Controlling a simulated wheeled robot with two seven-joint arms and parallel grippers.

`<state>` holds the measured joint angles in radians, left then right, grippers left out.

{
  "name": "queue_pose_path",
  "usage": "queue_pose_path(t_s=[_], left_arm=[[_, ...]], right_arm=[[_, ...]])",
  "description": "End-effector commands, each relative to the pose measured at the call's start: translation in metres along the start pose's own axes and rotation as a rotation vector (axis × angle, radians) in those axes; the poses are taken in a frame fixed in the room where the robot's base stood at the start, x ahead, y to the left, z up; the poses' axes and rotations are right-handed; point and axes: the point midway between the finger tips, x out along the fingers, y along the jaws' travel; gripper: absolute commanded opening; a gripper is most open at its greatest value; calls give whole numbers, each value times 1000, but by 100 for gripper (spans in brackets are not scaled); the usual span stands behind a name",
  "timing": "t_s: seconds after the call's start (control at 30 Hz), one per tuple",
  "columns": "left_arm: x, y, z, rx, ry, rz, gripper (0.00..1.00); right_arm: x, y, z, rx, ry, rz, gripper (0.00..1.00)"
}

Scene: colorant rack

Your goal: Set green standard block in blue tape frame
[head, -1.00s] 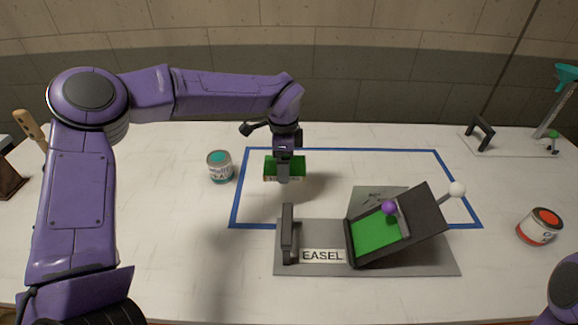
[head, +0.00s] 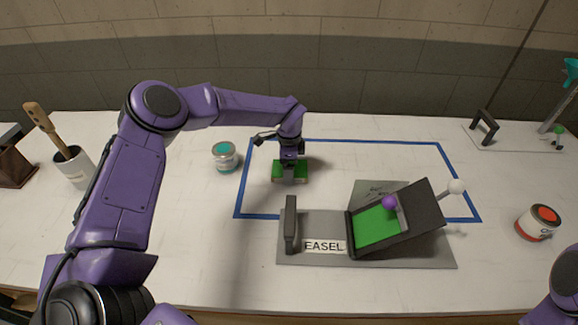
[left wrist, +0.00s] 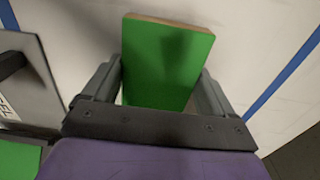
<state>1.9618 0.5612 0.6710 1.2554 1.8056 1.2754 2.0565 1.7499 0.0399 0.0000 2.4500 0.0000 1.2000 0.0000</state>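The green block (head: 277,173) has a green top and a pale tan edge. It is inside the left part of the blue tape frame (head: 345,141), and its middle is hidden under my left gripper (head: 289,180) in the head view. In the left wrist view, the block (left wrist: 165,60) sits between the two fingertips of my left gripper (left wrist: 162,68), which appear closed on its sides. The block is low over the table; I cannot tell whether it touches. My right gripper is not in view; only a bit of my right arm shows at the lower right.
The grey easel stand (head: 320,258) with a tilted green panel (head: 376,227) overlaps the frame's front edge. A teal paint can (head: 225,157) stands just left of the frame, a red one (head: 538,223) to its right. The frame's middle and back right are clear.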

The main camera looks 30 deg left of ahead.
Motion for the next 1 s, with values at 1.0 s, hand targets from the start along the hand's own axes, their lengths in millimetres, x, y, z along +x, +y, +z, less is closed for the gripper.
queue_pose_path(t_s=[1.0], left_arm=[[-125, 0, 0, 0, 0, 0, 100]], right_arm=[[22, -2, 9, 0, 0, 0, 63]])
